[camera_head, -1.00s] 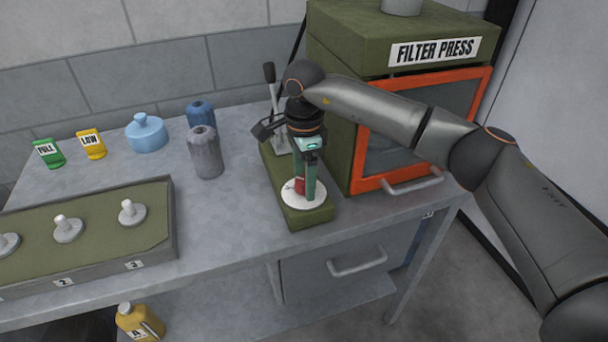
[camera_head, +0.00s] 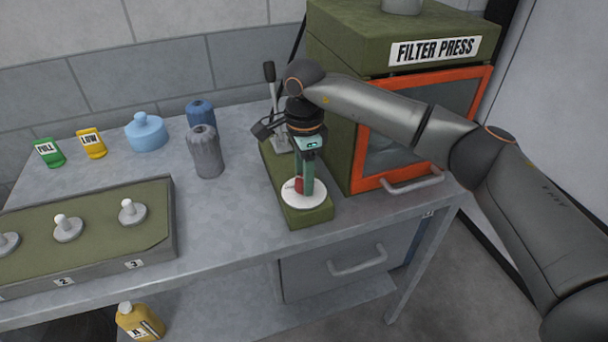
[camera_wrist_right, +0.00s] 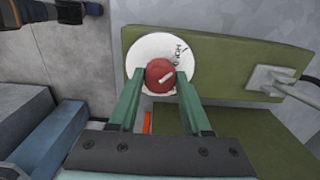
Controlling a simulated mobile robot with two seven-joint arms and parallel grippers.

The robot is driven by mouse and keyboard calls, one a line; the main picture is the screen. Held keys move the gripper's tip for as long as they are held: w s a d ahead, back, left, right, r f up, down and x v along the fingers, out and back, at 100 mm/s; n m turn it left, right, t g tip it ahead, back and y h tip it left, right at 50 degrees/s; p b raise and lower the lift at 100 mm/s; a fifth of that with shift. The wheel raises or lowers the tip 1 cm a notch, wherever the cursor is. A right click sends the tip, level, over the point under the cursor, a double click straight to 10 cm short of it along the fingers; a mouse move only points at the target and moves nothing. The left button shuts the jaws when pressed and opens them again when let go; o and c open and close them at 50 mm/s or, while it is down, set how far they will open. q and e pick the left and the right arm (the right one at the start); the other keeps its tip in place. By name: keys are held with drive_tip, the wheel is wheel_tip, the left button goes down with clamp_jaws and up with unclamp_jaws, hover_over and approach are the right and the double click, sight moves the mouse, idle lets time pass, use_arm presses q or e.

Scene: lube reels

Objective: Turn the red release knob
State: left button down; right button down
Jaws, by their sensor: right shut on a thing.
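The red release knob (camera_wrist_right: 160,76) sits at the centre of a white round dial plate (camera_wrist_right: 134,60), with a pale mark across its face. The dial is on the front end of a green base (camera_head: 309,219) on the bench; in the head view the knob (camera_head: 299,186) is partly hidden by my fingers. My right gripper (camera_wrist_right: 160,88) points down over the dial, its green fingers closed on the two sides of the knob. In the head view my right gripper (camera_head: 304,185) also shows there. My left gripper is not in view.
A lever (camera_head: 271,90) stands at the back of the green base. The filter press (camera_head: 340,130) is close on the right. Grey (camera_head: 206,155) and blue (camera_head: 201,113) bottles stand left. A tray (camera_head: 150,240) with numbered pegs lies front left.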

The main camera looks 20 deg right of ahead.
drive_tip(key=shift+m, duration=0.3)
drive_tip(key=m, duration=0.4)
drive_tip(key=shift+b, duration=0.3)
drive_tip(key=m, duration=0.4)
drive_tip(key=shift+m, duration=0.4)
drive_tip(key=m, duration=0.4)
drive_tip(key=shift+m, duration=0.3)
drive_tip(key=shift+m+b, duration=0.3)
drive_tip(key=shift+m, duration=1.6)
drive_tip(key=shift+c, duration=1.8)
unclamp_jaws()
wheel_tip(320, 180, up, 13)
drive_tip(key=shift+f+b, duration=0.2)
drive_tip(key=shift+b, duration=0.2)
